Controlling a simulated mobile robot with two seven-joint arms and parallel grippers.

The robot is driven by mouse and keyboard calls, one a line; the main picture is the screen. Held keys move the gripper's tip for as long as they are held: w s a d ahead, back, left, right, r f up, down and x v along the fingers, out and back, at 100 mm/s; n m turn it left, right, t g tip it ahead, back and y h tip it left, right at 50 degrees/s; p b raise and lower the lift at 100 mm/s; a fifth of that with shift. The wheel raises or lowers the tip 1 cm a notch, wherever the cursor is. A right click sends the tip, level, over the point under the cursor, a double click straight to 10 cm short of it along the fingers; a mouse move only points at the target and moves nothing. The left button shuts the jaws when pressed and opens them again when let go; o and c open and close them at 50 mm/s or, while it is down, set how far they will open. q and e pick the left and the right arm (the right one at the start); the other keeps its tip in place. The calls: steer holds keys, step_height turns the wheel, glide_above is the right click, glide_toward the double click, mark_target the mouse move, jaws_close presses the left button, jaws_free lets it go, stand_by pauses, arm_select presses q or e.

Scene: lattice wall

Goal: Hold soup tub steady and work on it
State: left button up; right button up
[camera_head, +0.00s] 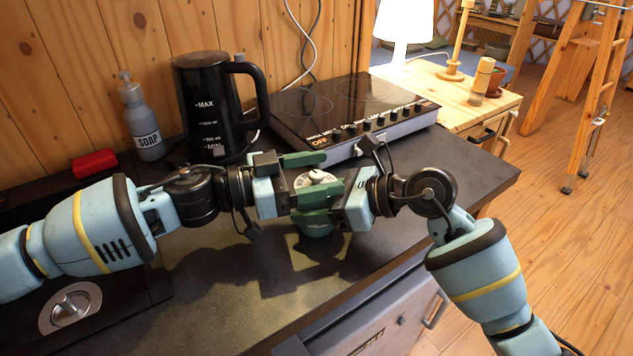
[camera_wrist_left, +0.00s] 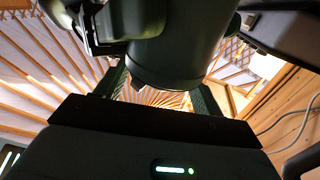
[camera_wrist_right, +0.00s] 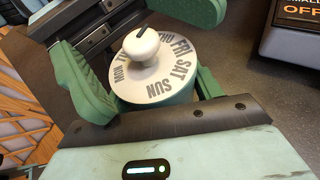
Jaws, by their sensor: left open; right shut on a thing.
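The soup tub (camera_head: 318,229) is a small green pot with a white top marked with weekdays and a white knob. It is held over the counter, partly hidden by fingers in the head view. In the right wrist view the tub (camera_wrist_right: 158,82) is upright between the green fingers of my right gripper (camera_wrist_right: 148,90), which is shut on it. My left gripper (camera_head: 308,177) comes from the left, open, its fingers close by the tub's top. In the left wrist view a dark rounded body, apparently the tub (camera_wrist_left: 180,55), shows past the left fingers; contact cannot be told.
Behind stand a black kettle (camera_head: 208,110), a soap bottle (camera_head: 143,122) and a hob (camera_head: 350,110). A red block (camera_head: 95,163) lies at left. The dark counter (camera_head: 225,290) is clear in front. A wooden side table (camera_head: 450,95) with a lamp (camera_head: 403,22) stands at right.

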arm_select(q)
steer(key=shift+a, duration=0.1)
stand_by(0.3)
steer(key=shift+v, duration=2.95)
arm_select(e)
steer(key=o, duration=1.3)
arm_select(q)
steer(key=shift+r, duration=0.15)
arm_select(e)
steer(key=shift+d+r, duration=0.1)
steer(key=shift+d, duration=0.05)
arm_select(q)
steer(key=shift+s+r+p, duration=0.1)
steer(key=shift+r+p, duration=1)
steer(key=shift+r, duration=0.9)
arm_select(e)
steer(key=shift+r+v, duration=0.15)
steer(key=shift+v, duration=1.15)
steer(key=shift+r+v, duration=0.2)
steer(key=shift+v, duration=1.05)
steer(key=v, duration=1.1)
steer(key=shift+d+r, duration=0.1)
steer(key=shift+d, duration=0.25)
